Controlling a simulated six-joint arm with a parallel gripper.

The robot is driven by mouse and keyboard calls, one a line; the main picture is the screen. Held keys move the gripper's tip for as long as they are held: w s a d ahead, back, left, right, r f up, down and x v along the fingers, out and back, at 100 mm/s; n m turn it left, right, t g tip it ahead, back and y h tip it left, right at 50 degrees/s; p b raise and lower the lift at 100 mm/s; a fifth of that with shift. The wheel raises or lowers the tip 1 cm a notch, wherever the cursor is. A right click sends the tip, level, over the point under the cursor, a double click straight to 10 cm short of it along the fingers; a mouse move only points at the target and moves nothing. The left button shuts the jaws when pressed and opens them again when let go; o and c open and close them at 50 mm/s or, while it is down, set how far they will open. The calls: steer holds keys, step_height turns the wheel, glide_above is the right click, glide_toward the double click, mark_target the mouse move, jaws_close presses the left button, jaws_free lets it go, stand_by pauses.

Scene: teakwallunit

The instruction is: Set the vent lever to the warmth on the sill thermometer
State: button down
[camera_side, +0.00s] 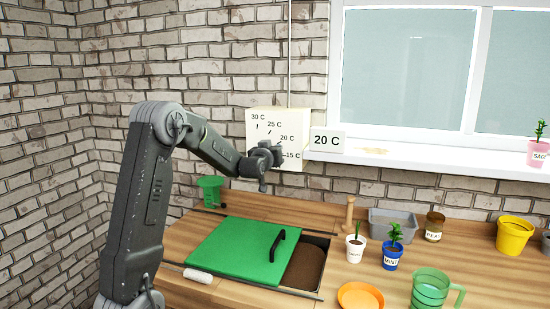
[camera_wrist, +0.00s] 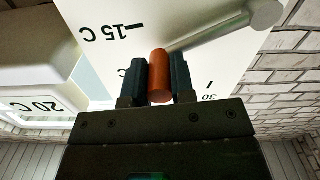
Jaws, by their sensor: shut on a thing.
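The vent panel (camera_side: 262,133) is a pale box on the brick wall, marked 30 C, 25 C, 20 C and 15 C along an arc. My gripper (camera_wrist: 160,82) is shut on the orange-brown knob of the vent lever (camera_wrist: 215,30), one finger on each side. The pale lever rod runs from its round pivot to the knob. The knob lies between the 15 and 30 marks; my fingers cover the middle marks, so its exact setting cannot be told. In the side view my gripper (camera_side: 277,155) hides the lever. The sill thermometer (camera_side: 327,141) reads 20 C.
The window sill (camera_side: 430,157) is right of the panel. Air around the panel's front is clear.

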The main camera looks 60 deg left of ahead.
steer(key=shift+s+a+r, duration=0.2)
steer(key=shift+r, duration=0.25)
steer(key=c, duration=1)
jaws_free()
steer(key=shift+d, duration=0.1)
steer(key=v, duration=1.3)
steer(key=shift+s+d, duration=0.2)
steer(key=shift+s, duration=0.1)
steer(key=shift+d, duration=0.1)
